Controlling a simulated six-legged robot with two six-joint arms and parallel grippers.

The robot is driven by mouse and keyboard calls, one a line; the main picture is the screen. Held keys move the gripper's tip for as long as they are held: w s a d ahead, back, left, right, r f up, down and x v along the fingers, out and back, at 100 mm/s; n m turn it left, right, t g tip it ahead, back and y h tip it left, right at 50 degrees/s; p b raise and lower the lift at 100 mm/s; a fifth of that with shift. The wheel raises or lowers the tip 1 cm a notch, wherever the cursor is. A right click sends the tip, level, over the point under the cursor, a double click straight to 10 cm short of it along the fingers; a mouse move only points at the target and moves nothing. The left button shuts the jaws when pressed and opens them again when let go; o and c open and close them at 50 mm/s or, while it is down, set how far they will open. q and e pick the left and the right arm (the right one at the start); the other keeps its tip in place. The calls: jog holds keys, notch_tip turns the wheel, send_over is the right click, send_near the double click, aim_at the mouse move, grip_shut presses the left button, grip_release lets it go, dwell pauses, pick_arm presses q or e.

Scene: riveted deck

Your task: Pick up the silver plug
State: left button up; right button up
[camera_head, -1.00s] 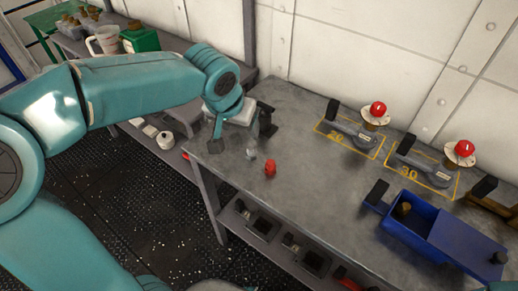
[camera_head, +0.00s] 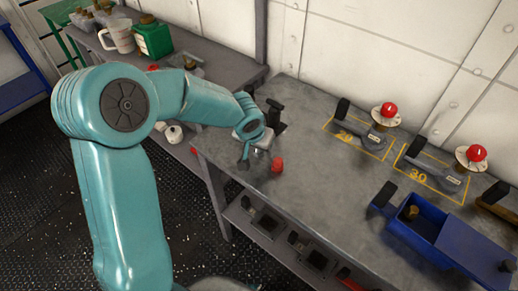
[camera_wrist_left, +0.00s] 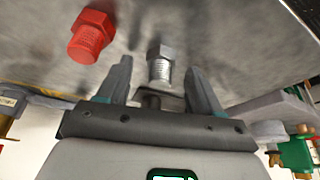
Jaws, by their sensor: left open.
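The silver plug (camera_wrist_left: 160,68) shows in the left wrist view, with a hex head and a threaded shank. It stands on the grey metal bench (camera_head: 310,192). My left gripper (camera_wrist_left: 160,80) is open, with one finger on each side of the plug in that view; I cannot tell whether they touch it. In the head view my left gripper (camera_head: 250,150) is low over the bench's near left corner and largely hides the plug. A red plug (camera_head: 277,163) is just right of it, and it also shows in the left wrist view (camera_wrist_left: 92,36). My right gripper is not in view.
A dark upright holder (camera_head: 274,112) stands just behind the gripper. Grey tools lie in yellow outlines marked 20 (camera_head: 343,135) and 30 (camera_head: 418,175), beside red-topped pieces. A blue box (camera_head: 420,225) is at the right. The middle of the bench is clear.

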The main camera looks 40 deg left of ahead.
pick_arm(q)
jog(key=shift+c, duration=0.3)
jog(key=c, duration=1.1)
jog(key=shift+o, duration=0.2)
jog(key=shift+r, duration=0.1)
